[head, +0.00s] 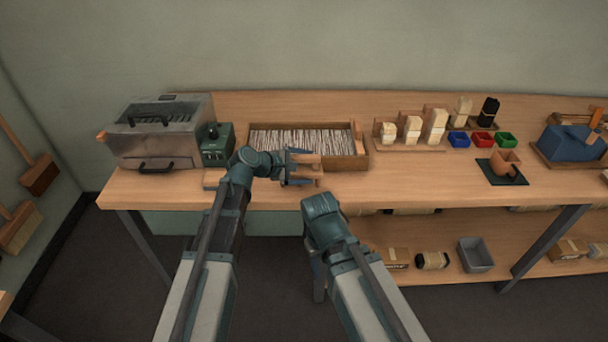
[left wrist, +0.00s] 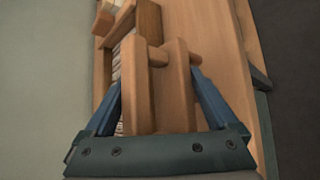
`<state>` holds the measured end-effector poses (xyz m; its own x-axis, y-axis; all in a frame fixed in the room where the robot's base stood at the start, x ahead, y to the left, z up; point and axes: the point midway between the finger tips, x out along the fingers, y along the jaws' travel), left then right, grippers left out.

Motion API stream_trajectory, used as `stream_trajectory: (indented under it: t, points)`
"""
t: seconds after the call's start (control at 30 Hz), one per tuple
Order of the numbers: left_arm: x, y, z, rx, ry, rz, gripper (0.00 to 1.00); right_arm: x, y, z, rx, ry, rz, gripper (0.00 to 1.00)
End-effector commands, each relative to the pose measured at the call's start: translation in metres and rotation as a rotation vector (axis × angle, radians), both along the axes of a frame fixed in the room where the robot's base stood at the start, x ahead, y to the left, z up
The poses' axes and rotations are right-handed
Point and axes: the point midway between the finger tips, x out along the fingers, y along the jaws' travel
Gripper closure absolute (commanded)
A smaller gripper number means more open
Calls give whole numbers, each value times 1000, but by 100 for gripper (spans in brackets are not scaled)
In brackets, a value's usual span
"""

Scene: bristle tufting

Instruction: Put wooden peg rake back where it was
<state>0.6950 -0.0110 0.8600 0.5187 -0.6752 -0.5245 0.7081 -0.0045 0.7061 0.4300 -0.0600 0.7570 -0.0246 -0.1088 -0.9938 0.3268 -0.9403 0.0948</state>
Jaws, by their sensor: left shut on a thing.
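The wooden peg rake is between my left gripper's blue fingers. In the left wrist view, it shows as a pale wooden block (left wrist: 179,92) with short round pegs at its far end. My left gripper (head: 301,168) is shut on it, at the front edge of the wooden tray (head: 361,160) of pale strips. In the head view, the fingers partly cover the rake. I cannot tell whether it touches the table. My right arm ends low, in front of the table edge, and its fingers are hidden.
A metal machine (head: 158,140) and a green box (head: 217,150) stand left of the tray. The table front right of the tray is clear.

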Motion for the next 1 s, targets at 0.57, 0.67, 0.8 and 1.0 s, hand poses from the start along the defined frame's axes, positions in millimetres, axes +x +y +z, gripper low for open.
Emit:
stream_trajectory:
  t: [0.57, 0.67, 0.8, 1.0]
  points:
    - [0, -1, -15, 0, 0, 0, 0, 0, 0, -15, 0, 0, 0, 50]
    - [0, -1, -15, 0, 0, 0, 0, 0, 0, -15, 0, 0, 0, 50]
    - [0, -1, -14, 0, 0, 0, 0, 0, 0, -14, 0, 0, 0, 50]
    - [-13, 14, 3, -1, 0, 3, 0, 0, 0, 3, 0, 0, 0, 50]
